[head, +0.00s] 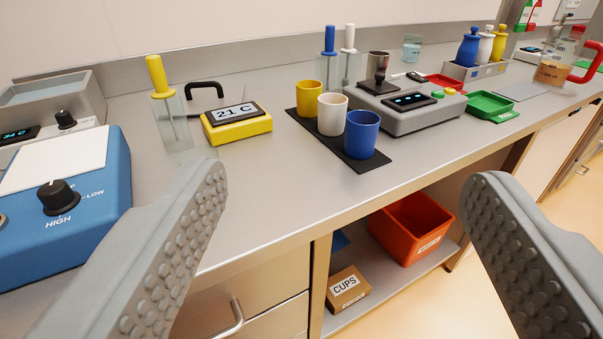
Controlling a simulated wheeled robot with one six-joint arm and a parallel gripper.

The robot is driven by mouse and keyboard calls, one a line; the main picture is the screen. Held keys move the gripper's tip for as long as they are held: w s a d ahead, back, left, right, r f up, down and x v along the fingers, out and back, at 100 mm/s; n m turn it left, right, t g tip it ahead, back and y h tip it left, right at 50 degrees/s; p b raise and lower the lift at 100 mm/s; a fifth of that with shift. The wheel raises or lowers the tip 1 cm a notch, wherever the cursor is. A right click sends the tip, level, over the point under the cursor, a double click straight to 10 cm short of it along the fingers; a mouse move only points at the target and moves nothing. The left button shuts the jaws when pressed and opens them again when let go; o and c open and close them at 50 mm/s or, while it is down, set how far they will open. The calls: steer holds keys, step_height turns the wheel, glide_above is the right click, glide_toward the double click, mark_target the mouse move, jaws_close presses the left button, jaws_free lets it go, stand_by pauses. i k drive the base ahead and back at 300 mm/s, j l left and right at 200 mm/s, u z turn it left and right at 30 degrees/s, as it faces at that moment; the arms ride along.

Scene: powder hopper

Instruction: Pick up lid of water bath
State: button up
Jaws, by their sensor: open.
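The water bath (88,88) is a grey metal box with liquid inside, a small display and a black knob. It stands at the far left and is cut off by the picture edge. A black arched handle (204,84) shows on the bench to its right, behind the yellow stirrer and the yellow thermometer box. It appears to belong to the lid, whose flat grey plate blends with the bench, so its outline is hard to tell. My gripper (351,176) is open and empty, its two studded grey fingers wide apart in the foreground, well in front of the handle.
A blue device (65,190) with a HIGH/LOW knob stands at left. A glass with a yellow stirrer (170,120) and a yellow 21 C display (237,125) stand near the handle. Yellow, white and blue cups (361,134) stand on a black mat. The front bench strip is clear.

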mark_target(197, 98)
steer(key=u, duration=1.25)
steer(key=i+l, duration=0.15)
steer(key=l, duration=0.2)
steer(key=i+l, duration=0.15)
steer(key=l, duration=0.2)
steer(key=i+l+z, duration=0.1)
steer(key=l, duration=0.3)
steer(key=i+l, duration=0.25)
steer(key=l, duration=0.1)
